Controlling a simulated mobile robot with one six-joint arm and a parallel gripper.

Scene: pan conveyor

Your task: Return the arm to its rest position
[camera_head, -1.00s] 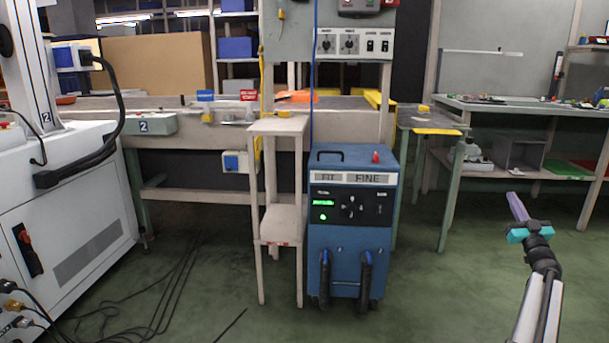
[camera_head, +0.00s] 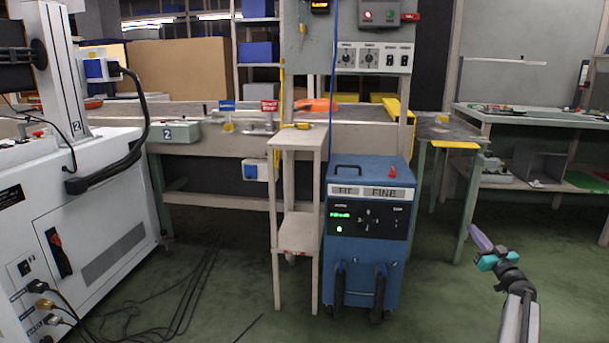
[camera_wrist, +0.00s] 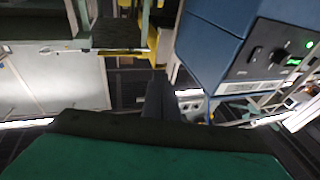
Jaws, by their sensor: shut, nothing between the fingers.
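My gripper (camera_head: 481,241) is at the lower right of the head view, with a purple tip and a teal body, held out over the green floor. Its fingers are together and nothing shows between them. My arm (camera_head: 518,310) runs down from it to the bottom edge. In the wrist view, the dark finger shape of my gripper (camera_wrist: 158,95) rises from a dark and teal body at the bottom. The gripper is apart from all furniture, to the right of the blue machine in the head view.
A blue machine (camera_head: 365,260) with a green-lit panel stands in the middle, beside a narrow pale stand (camera_head: 297,205). A white cabinet (camera_head: 95,225) is at left, with cables on the floor. A conveyor bench (camera_head: 220,145) runs behind. A workbench (camera_head: 535,117) is at right. Floor before the machine is clear.

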